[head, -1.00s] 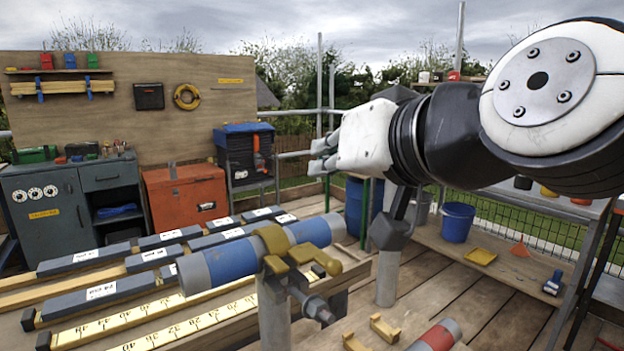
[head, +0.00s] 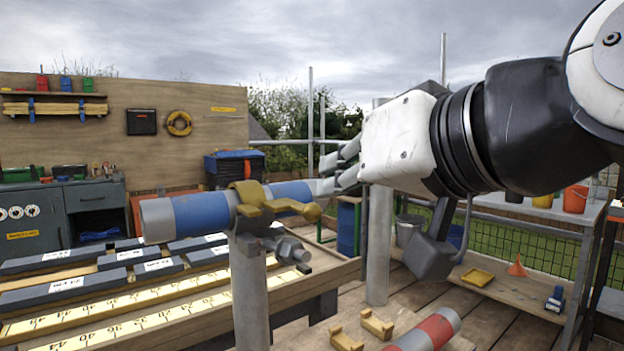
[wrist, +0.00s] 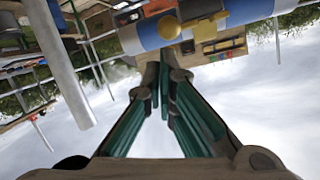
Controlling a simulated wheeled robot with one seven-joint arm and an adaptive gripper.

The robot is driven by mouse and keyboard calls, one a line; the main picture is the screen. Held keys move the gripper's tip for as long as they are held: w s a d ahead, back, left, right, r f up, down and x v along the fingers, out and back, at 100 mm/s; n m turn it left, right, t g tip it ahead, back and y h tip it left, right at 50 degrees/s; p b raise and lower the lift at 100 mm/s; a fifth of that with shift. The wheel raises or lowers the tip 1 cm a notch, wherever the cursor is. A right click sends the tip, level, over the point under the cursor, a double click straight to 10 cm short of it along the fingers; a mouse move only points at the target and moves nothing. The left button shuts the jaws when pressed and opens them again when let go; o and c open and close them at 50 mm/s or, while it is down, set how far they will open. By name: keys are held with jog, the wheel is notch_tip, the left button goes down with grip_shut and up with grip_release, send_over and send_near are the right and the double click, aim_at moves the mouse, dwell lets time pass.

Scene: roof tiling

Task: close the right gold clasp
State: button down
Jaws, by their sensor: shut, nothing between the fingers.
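A gold clasp (head: 250,196) sits around a blue tube with grey ends (head: 200,212), on top of a grey post (head: 250,295). Its gold lever (head: 290,208) sticks out to the right along the tube's near side. I cannot tell whether the clasp is fully closed. No second clasp on a tube is clear. My gripper (head: 328,174) is shut and empty, with its fingertips by the tube's right end in the head view. In the wrist view, the shut fingertips (wrist: 166,58) point at the tube (wrist: 125,33), just short of the clasp's gold knob (wrist: 169,28).
A second grey post (head: 380,240) stands behind my gripper. Gold brackets (head: 377,323) and a red-banded tube (head: 432,330) lie in front. Slate tiles and yellow rulers (head: 110,325) fill the bench at left. A shelf table (head: 540,208) stands at right.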

jog(key=shift+s+d+f+b, duration=0.1)
jog(key=shift+s+f+b, duration=0.05)
jog(key=shift+f+b, duration=0.5)
jog(key=shift+s+d+f+b, duration=0.1)
jog(key=shift+s+f+b, duration=0.05)
jog(key=shift+f+b, duration=0.45)
